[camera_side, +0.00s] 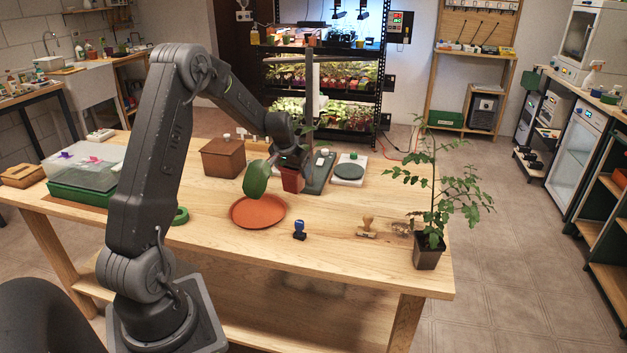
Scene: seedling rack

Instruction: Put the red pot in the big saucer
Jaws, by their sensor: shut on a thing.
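The red pot (291,181) is a small reddish pot, held at my gripper (296,170) and partly hidden by it. My gripper is shut on the pot, behind and to the right of the saucer in the picture. I cannot tell how far the pot is above the table. The big saucer (258,222) is a wide, shallow orange-brown dish lying flat near the table's middle. The part of it that shows is empty. A green oval object (256,180) shows just left of the pot, over the saucer's far edge; I cannot tell what supports it.
On the wooden table (340,256) are a brown box (223,158), a scale with a round plate (349,171), a blue stamp (299,231), a wooden stamp (367,226), a green ring (181,216), a clear-lidded tray (85,165) and a tall potted plant (430,252). The front middle is clear.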

